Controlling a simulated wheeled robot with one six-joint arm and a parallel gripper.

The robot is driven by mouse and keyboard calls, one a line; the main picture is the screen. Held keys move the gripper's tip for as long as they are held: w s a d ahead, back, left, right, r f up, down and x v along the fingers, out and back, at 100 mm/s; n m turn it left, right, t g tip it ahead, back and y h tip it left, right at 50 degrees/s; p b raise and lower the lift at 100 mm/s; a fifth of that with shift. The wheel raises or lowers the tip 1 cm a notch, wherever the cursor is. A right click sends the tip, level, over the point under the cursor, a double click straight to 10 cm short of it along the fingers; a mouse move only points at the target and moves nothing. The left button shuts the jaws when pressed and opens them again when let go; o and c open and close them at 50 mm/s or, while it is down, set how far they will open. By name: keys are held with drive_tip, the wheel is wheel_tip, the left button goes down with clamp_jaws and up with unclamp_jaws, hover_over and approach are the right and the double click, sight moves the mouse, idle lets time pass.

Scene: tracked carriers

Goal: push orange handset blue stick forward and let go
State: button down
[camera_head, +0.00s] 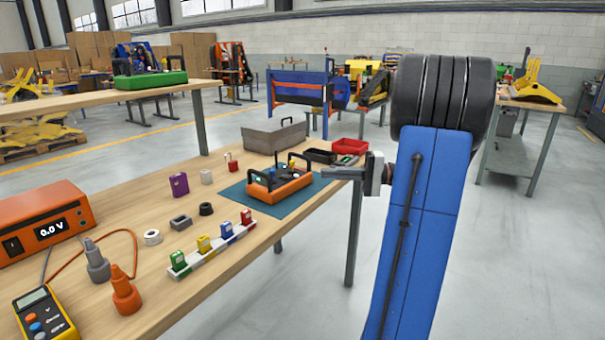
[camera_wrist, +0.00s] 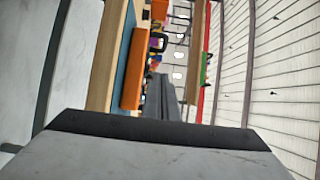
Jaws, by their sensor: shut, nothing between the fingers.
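The orange handset (camera_head: 291,189) lies on a teal mat (camera_head: 239,192) on the wooden bench. It has black handles and small controls on top. In the wrist view the handset (camera_wrist: 132,67) shows sideways, ahead of my gripper. My gripper (camera_head: 328,173) is shut and empty, just right of the handset and pointing left. It looks apart from the handset, though the exact gap is hard to judge. In the wrist view a dark edge and a grey surface fill the bottom.
A grey open bin (camera_head: 275,138) stands behind the mat, with a black tray (camera_head: 320,156) and a red tray (camera_head: 348,146) to its right. A strip of coloured blocks (camera_head: 216,249) lies in front. A power supply (camera_head: 41,226) stands left.

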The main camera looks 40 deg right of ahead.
sight(286, 183)
drive_tip(key=x, duration=1.3)
drive_tip(key=shift+w+a, duration=0.15)
